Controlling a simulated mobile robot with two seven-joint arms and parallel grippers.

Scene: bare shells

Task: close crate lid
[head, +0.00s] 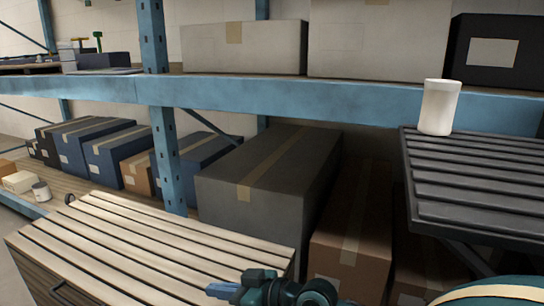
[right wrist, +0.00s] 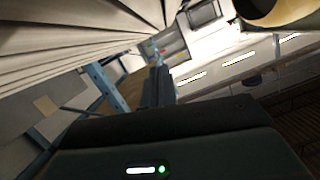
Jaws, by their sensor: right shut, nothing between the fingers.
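The wooden crate (head: 40,278) stands at the lower left of the head view, with a dark handle on its side. Its pale slatted lid (head: 165,245) lies across the top, and I can make out no clear gap under it. My right gripper (head: 222,291) is shut and empty at the lid's near right edge, fingers pointing left. In the right wrist view, its fingers (right wrist: 158,86) are together, with pale slats (right wrist: 75,40) at the upper left. I cannot tell whether they touch the lid. My left gripper is not in view.
A dark slatted surface (head: 470,195) at the right bears a white cup (head: 439,108). Behind the crate stands a blue shelf rack (head: 300,97) with several boxes, including a large grey box (head: 250,190). A brown box (head: 348,250) stands right of the crate.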

